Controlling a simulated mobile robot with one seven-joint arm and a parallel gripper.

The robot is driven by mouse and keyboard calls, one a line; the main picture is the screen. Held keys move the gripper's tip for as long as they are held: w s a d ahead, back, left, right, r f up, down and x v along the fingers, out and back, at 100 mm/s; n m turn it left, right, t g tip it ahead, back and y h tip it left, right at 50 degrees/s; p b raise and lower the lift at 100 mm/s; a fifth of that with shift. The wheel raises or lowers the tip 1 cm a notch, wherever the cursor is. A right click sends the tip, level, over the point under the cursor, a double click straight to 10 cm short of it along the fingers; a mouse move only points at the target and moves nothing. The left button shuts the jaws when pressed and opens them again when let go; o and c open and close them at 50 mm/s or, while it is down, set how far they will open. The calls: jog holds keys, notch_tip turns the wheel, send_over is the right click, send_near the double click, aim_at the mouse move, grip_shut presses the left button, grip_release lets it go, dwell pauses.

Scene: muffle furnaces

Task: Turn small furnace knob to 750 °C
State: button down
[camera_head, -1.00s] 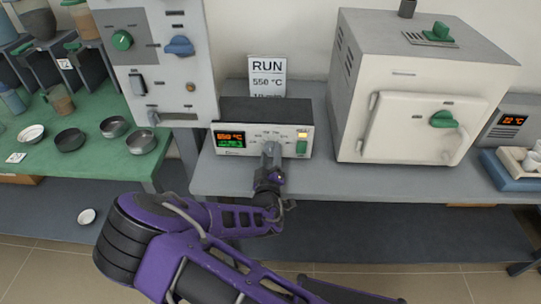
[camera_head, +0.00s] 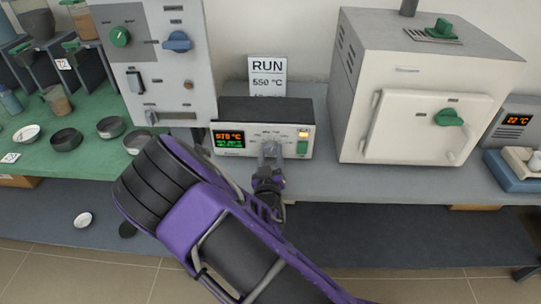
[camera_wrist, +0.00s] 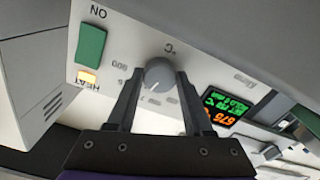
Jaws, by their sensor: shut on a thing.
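The small furnace's controller (camera_head: 230,150) is a light box with a dark top on the grey bench. Its orange readout shows roughly 575 °C, last digit unclear, above green text. The round grey knob (camera_wrist: 159,73) is on its front panel, with scale marks around it. My gripper (camera_wrist: 160,84) has one finger on each side of the knob and is shut on it. In the head view my gripper (camera_head: 269,160) reaches the panel from the front and partly hides the knob. The lit HEAT lamp (camera_wrist: 88,77) and green ON switch (camera_wrist: 91,45) are beside the knob.
A RUN 550 °C sign (camera_head: 267,75) stands behind the controller. A white furnace (camera_head: 425,125) with a green handle is close on the right. A tall grey panel (camera_head: 160,60) with knobs is on the left. Dishes stand on the green bench (camera_head: 85,165).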

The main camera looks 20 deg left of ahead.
jog(key=shift+c, duration=1.4)
grip_release()
jog(key=v, duration=1.7)
jog(key=shift+s, duration=0.25)
